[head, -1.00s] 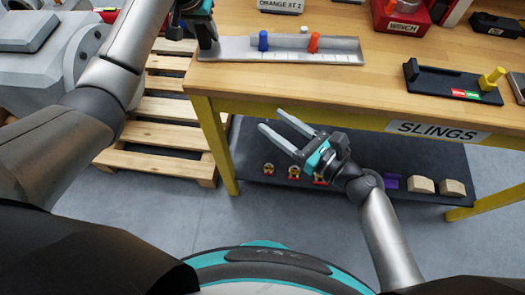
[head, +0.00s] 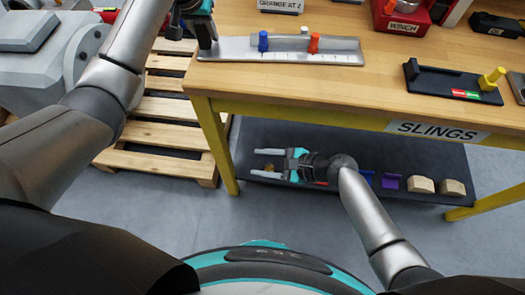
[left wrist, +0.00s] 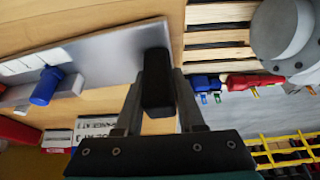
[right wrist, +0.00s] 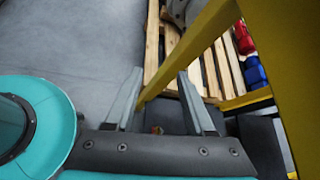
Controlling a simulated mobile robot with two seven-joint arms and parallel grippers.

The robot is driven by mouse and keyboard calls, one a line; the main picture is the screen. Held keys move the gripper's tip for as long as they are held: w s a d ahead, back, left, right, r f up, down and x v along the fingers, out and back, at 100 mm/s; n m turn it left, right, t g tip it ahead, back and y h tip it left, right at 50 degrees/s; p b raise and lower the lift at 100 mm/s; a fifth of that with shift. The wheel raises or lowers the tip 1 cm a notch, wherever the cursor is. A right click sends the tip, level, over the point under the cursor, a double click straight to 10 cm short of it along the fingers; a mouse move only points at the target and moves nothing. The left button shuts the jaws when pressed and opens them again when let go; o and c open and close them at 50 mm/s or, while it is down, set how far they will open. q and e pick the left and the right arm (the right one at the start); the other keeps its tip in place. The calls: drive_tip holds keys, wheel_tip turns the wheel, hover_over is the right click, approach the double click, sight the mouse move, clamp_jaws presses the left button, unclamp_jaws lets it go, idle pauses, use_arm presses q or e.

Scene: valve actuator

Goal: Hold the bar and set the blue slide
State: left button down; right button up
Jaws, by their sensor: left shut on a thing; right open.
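A silver bar (head: 225,50) with tick marks lies on the wooden bench near its left front corner. The blue slide (head: 263,42) stands upright toward its left part, and an orange slide (head: 314,44) stands further right. A light grey knob (head: 304,30) shows behind them. My left gripper (head: 206,38) is shut on a black block (left wrist: 157,75) at the bar's left end. The blue slide (left wrist: 46,86) also shows in the left wrist view, apart from the fingers. My right gripper (head: 257,163) is open and empty, below the bench top, in front of or over the lower shelf.
The bench's yellow frame (head: 300,111) with a SLINGS label (head: 438,130) lies between my right gripper and the bar. A black fixture with a yellow peg (head: 492,78) is to the right. The lower shelf (head: 290,140) holds small parts. A pallet (head: 160,145) stands left.

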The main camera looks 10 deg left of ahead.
idle(0.4)
drive_tip(key=w+a+r+m+t+y, duration=0.1)
drive_tip(key=w+a+r+m+t, duration=0.15)
drive_tip(key=r+m+t, duration=0.45)
drive_tip(key=w+a+r+m+t+y, duration=0.1)
drive_tip(key=a+r+m+t, duration=0.25)
drive_tip(key=r, duration=0.75)
drive_tip(key=m+t+h, duration=0.4)
drive_tip(key=m+h, duration=0.1)
drive_tip(key=h, duration=0.2)
approach(264, 37)
drive_tip(key=shift+g, duration=0.25)
drive_tip(key=x, duration=0.8)
drive_tip(key=shift+w+r, duration=0.2)
drive_tip(key=shift+w, duration=0.1)
clamp_jaws()
